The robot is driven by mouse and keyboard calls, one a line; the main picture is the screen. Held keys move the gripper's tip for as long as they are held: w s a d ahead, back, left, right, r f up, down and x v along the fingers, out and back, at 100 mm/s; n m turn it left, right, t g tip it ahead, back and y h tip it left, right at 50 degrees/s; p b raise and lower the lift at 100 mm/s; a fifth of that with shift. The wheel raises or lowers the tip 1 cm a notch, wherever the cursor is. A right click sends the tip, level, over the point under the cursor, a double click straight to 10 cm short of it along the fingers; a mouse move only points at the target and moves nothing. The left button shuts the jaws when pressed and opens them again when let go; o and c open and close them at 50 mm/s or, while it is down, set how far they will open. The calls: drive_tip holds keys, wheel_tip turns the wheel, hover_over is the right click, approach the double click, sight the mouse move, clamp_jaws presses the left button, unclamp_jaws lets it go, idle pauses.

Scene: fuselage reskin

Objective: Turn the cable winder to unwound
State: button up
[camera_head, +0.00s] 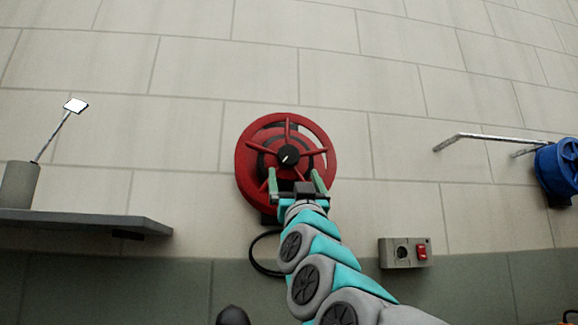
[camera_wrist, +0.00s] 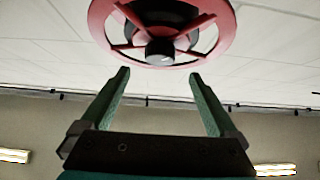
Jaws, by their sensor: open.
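The cable winder (camera_head: 243,165) is a red spoked wheel on the tiled wall, with a black knob (camera_head: 288,156) at its hub that bears a pale pointer mark. The mark slants toward the lower left in the head view. The winder also shows at the top of the wrist view (camera_wrist: 222,40), with the knob (camera_wrist: 160,50) at its lower middle. My gripper (camera_head: 294,178) is open, its two green fingers apart in front of the winder's lower half. In the wrist view the gripper (camera_wrist: 160,78) has nothing between its fingers, and the knob appears just beyond the tips. Contact cannot be told.
A black cable loop (camera_head: 256,262) hangs below the winder. A grey box with a red switch (camera_head: 405,252) is at lower right. A shelf (camera_head: 80,220) juts out at left. A blue reel (camera_head: 558,168) and metal bar (camera_head: 490,138) are at right. The wall above is clear.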

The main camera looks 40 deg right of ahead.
sight(289, 158)
drive_tip(key=p+x, duration=0.1)
drive_tip(key=x, duration=0.5)
drive_tip(key=shift+w, duration=0.1)
drive_tip(key=shift+w+d+r, duration=0.15)
drive_tip(key=shift+w+r, duration=0.1)
drive_tip(key=shift+r, duration=0.2)
drive_tip(key=shift+w+d+r, duration=0.1)
drive_tip(key=shift+w, duration=0.2)
drive_tip(key=shift+c, duration=0.3)
drive_tip(key=c, duration=1.3)
drive_tip(key=shift+r, duration=0.1)
drive_tip(key=shift+r+m+h+p, duration=0.15)
drive_tip(key=shift+m+h+p, duration=0.25)
drive_tip(key=shift+m+p, duration=0.25)
